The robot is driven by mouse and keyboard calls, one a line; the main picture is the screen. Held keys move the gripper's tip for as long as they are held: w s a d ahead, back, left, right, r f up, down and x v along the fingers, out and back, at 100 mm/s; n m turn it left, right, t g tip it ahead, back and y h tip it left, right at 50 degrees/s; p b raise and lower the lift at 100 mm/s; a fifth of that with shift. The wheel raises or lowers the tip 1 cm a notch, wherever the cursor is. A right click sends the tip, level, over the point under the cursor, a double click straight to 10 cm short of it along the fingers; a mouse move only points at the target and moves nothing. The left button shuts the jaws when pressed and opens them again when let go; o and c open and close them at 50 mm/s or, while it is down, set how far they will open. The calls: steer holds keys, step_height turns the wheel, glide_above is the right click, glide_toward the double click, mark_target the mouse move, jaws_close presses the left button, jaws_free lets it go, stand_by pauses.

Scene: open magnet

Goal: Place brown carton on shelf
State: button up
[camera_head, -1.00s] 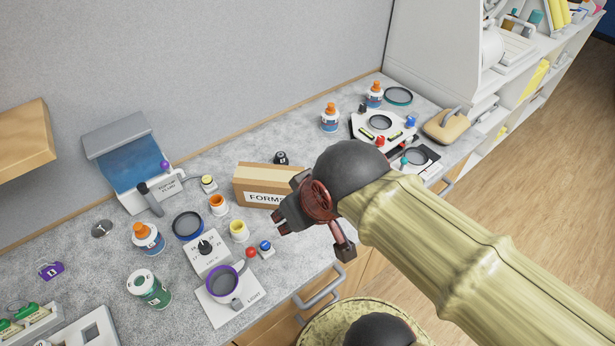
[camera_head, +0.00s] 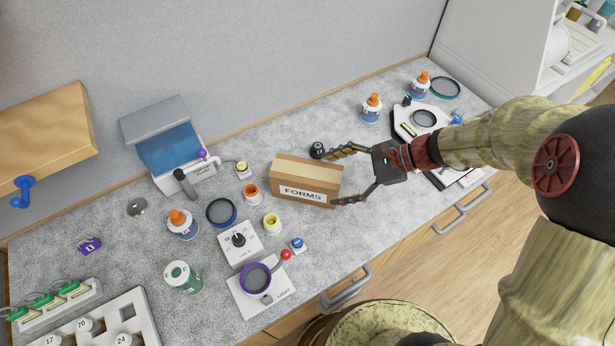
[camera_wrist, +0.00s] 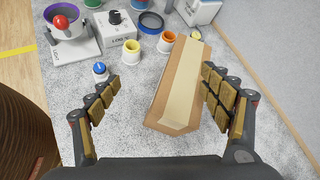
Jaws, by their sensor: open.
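The brown carton (camera_head: 306,180), with a white label reading FORMS, stands on the grey speckled counter. My gripper (camera_head: 341,176) is open at the carton's right end, with one finger towards the back side and one towards the labelled front. In the wrist view the carton (camera_wrist: 180,85) lies between the spread fingers of my gripper (camera_wrist: 160,100), closer to the right finger. A gap shows on the left; whether the right finger touches is hard to tell. A shelf, perhaps the wooden wall box (camera_head: 45,140), is at the upper left.
A dark small knob (camera_head: 317,150) stands just behind the carton. Yellow (camera_head: 271,223) and orange (camera_head: 251,194) cups, a dial box (camera_head: 239,240) and a purple-rimmed light unit (camera_head: 256,279) are to the left. Glue bottles (camera_head: 372,108) stand at the back right. White shelving (camera_head: 565,60) is at the far right.

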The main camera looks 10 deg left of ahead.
mark_target(311, 172)
steer(key=shift+o, duration=0.4)
steer(key=w+f+m+y, duration=0.1)
steer(key=w+f+m, duration=0.1)
steer(key=w+a+f+m+t+y+p, duration=0.1)
steer(key=w+m, duration=0.1)
steer(key=shift+w+f+m, duration=0.2)
steer(key=shift+f+m, duration=0.1)
steer(key=shift+f, duration=0.05)
steer(key=shift+w+f+m+t, duration=0.25)
steer(key=shift+f+m+t, duration=0.05)
steer(key=shift+w+a+f, duration=0.1)
steer(key=shift+a+f, duration=0.05)
steer(key=shift+a, duration=0.1)
steer(key=b+x, duration=0.1)
steer(key=x, duration=0.6)
steer(key=shift+a+f, duration=0.1)
steer(key=shift+a, duration=0.05)
steer(key=shift+c, duration=0.8)
steer(key=c, duration=1.9)
